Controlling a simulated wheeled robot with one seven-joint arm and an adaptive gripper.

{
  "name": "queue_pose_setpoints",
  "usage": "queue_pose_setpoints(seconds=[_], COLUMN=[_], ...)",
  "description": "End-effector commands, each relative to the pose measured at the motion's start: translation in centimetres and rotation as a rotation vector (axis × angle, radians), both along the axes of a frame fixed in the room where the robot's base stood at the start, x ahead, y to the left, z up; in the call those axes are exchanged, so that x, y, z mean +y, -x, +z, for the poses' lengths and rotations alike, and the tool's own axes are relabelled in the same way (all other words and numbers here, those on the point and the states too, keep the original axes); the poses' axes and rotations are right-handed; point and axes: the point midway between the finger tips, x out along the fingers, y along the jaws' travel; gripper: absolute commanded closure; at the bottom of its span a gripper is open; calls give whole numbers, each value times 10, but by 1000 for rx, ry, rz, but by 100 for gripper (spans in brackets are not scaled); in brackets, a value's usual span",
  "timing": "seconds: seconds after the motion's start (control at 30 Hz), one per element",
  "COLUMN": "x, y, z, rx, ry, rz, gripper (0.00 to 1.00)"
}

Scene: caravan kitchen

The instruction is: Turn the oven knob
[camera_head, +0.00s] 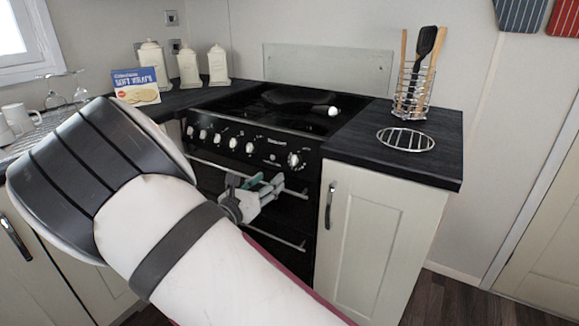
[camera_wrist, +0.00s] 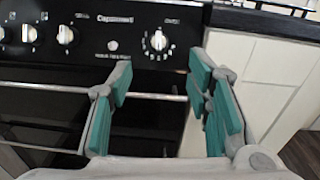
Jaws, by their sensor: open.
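The black oven (camera_head: 300,210) has several white knobs along its front panel. The rightmost knob (camera_head: 293,160) stands apart from the rest, with white marks around it. In the wrist view this knob (camera_wrist: 158,42) is at the top, right of centre, its grip upright. My gripper (camera_head: 262,187) is in front of the oven door, below and slightly left of that knob. In the wrist view my gripper (camera_wrist: 166,82) is open and empty, its green pads spread, with the knob beyond and above the gap. The fingers are apart from the knob. My arm hides part of the oven front.
Oven handle bars (camera_head: 292,193) run across the front near my gripper. A pan (camera_head: 295,100) sits on the hob. A utensil rack (camera_head: 412,92) and a wire trivet (camera_head: 405,140) stand on the right counter (camera_head: 440,150). Floor (camera_head: 450,300) is clear at right.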

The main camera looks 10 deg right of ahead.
Motion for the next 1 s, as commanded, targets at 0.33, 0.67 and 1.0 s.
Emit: queue_pose_setpoints(seconds=[0.33, 0.67, 1.0], x=[-28, -71, -91], y=[-32, -78, -101], z=[-1, -2, 0], rx=[0, 1, 1], ry=[8, 8, 8], rz=[3, 2, 5], gripper=[54, 54, 54])
